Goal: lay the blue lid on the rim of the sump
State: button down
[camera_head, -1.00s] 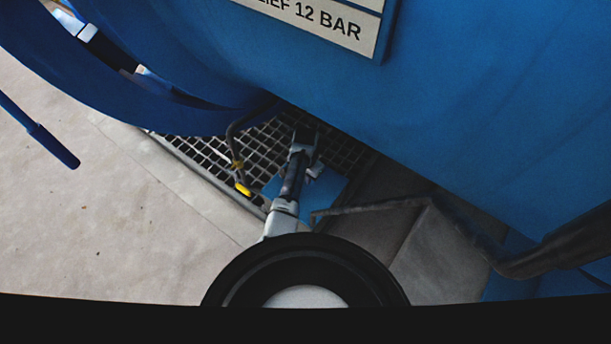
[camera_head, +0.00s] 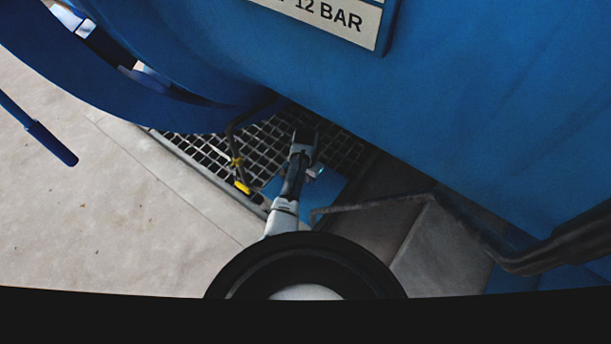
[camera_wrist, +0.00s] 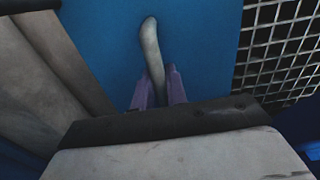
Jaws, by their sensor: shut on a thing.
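The blue lid (camera_head: 328,189) is a flat blue plate, partly hidden by my arm in the head view. In the wrist view the lid (camera_wrist: 100,45) fills the middle, with a grey bar-like handle (camera_wrist: 151,50) standing on it. My gripper (camera_wrist: 158,88) is shut on this handle, one finger on each side. In the head view my gripper (camera_head: 312,172) is small and mostly hidden by the wrist. The lid overlaps the edge of a metal grating (camera_head: 195,150). I cannot tell whether it touches it. The sump's rim cannot be made out clearly.
A large blue vessel (camera_head: 450,110) overhangs the grating. A bent pipe with a yellow handle (camera_head: 242,187) stands close left of my arm. A dark rail (camera_head: 375,204) and grey slabs (camera_head: 440,255) lie to the right. Pale floor (camera_head: 80,220) is open at left.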

jog(key=shift+f+b, duration=0.35)
jog(key=shift+f, duration=0.2)
jog(key=c, duration=1.5)
grip_release()
jog(key=shift+o, duration=0.8)
jog(key=shift+f, duration=0.1)
notch_tip(320, 180, up, 8)
jog(key=p, duration=0.8)
jog(key=shift+f, duration=0.15)
